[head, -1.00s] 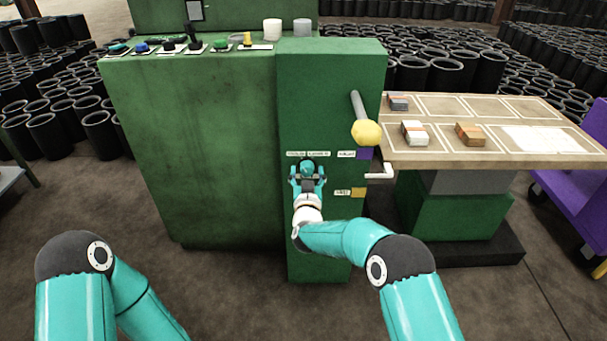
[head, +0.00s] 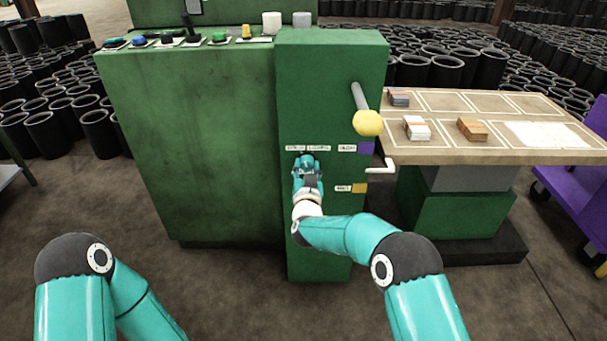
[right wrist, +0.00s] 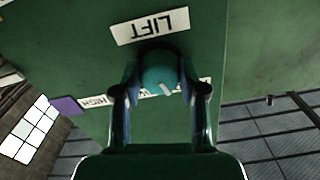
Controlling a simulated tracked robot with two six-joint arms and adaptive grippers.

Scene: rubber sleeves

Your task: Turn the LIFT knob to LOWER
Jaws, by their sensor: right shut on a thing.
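The LIFT knob (right wrist: 158,72) is a round teal knob with a short white mark, close in front of the right wrist camera. The mark points down and slightly right in that view. The LIFT label (right wrist: 158,25) reads upside down just above it. My right gripper (right wrist: 161,80) is shut on the knob, one finger on each side. In the head view my right gripper (head: 307,163) is at the front of the green column and hides the knob. My left gripper is out of view; only its arm shows at the lower left.
A lever with a yellow ball (head: 368,123) and a white crank handle (head: 381,167) stick out right of my right gripper. A table (head: 400,153) with small stacks stands further right. Small controls line the green cabinet top (head: 185,50). The floor before the cabinet is clear.

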